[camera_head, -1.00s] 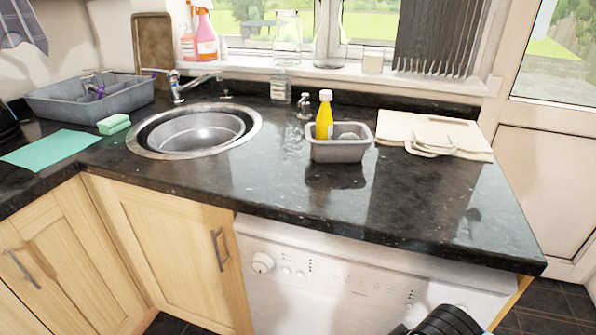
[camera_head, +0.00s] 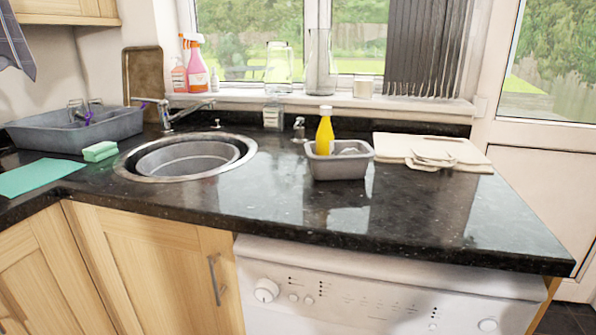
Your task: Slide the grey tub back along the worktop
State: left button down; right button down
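A small grey tub (camera_head: 340,170) stands on the black worktop (camera_head: 420,215), right of the round sink and in front of the window sill. A yellow bottle (camera_head: 324,132) stands upright in it, and a pale item (camera_head: 348,152) lies beside the bottle, too small to identify. Some dark worktop shows between the tub and the back wall. Neither of my grippers is in view, and nothing touches the tub.
A small pump bottle (camera_head: 299,130) stands just behind the tub's left side. Pale folded cloth or boards (camera_head: 432,150) lie close to its right. The sink (camera_head: 185,157) is to the left, with a larger grey basin (camera_head: 75,132) beyond. The worktop in front is clear.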

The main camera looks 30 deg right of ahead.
aim_at(336, 166)
jog(key=i+j+z, duration=0.15)
jog(key=j+z, duration=0.15)
jog(key=j, duration=0.55)
jog(key=j+z, duration=0.25)
jog(key=j, duration=0.55)
jog(key=i, duration=0.05)
